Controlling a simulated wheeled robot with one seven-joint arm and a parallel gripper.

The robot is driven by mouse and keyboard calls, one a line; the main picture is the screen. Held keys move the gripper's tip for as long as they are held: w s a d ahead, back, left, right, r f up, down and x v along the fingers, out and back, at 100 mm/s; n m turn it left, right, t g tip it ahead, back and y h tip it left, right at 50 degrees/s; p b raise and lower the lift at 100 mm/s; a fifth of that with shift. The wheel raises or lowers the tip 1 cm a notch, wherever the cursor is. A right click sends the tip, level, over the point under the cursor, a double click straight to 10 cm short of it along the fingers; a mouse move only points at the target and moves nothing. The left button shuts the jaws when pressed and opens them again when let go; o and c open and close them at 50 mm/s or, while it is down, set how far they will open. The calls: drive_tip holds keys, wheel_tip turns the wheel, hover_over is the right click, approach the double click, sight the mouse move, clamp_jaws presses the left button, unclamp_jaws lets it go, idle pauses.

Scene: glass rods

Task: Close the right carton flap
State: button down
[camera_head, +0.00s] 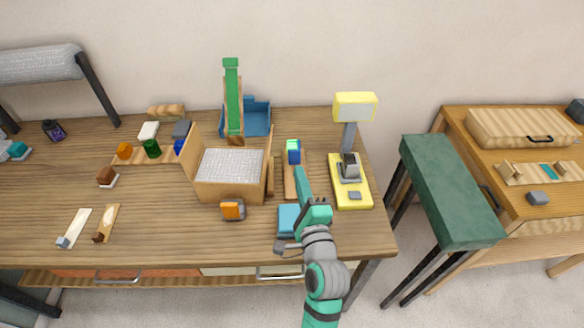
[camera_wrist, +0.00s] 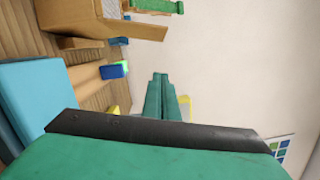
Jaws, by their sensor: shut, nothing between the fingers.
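The open carton (camera_head: 228,191) stands on the wooden table, with a light speckled filling inside. Its right flap (camera_head: 269,157) stands up nearly upright along the right edge. Its left flap (camera_head: 190,148) also stands up, on the opposite side. My gripper (camera_head: 299,172) is to the right of the carton, apart from the right flap, with its green fingers together and empty. In the wrist view the fingers (camera_wrist: 161,95) point away, shut, and the carton (camera_wrist: 75,14) shows at the upper left, turned sideways.
A blue block (camera_head: 294,156) on a wooden strip stands between the carton and a yellow lamp-like device (camera_head: 350,192). A light-blue block (camera_head: 288,219) is by my gripper. An orange object (camera_head: 232,210) sits before the carton. A green-topped upright (camera_head: 232,90) and blue bin (camera_head: 257,117) stand behind.

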drive_tip(key=w+a+r, duration=0.1)
drive_tip(key=w+a, duration=0.4)
drive_tip(key=w, duration=0.4)
drive_tip(key=shift+a+r, duration=0.15)
drive_tip(key=shift+r, duration=0.15)
drive_tip(key=shift+w+a, duration=0.1)
drive_tip(key=shift+a, duration=0.1)
